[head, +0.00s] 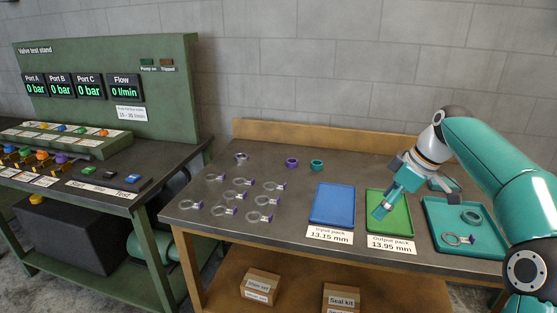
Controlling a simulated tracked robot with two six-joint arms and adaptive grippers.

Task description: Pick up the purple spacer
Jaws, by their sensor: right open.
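A small purple ring, the purple spacer (291,162), lies on the dark workbench top toward the back. A teal ring (317,165) lies just to its right, apart from it. My right gripper (379,211) points down over the green tray (375,226), to the right and in front of the purple spacer and well apart from it. Its jaws are open, and I see nothing held in them. Whether the fingertips touch the tray cannot be told. My left gripper is out of view.
Several clear rings with purple tags (221,210) lie on the left of the bench. A blue tray (333,203) sits beside the green one. A teal tray (440,225) at right holds rings. A wooden backboard (330,138) edges the bench. The valve test stand (120,80) stands at left.

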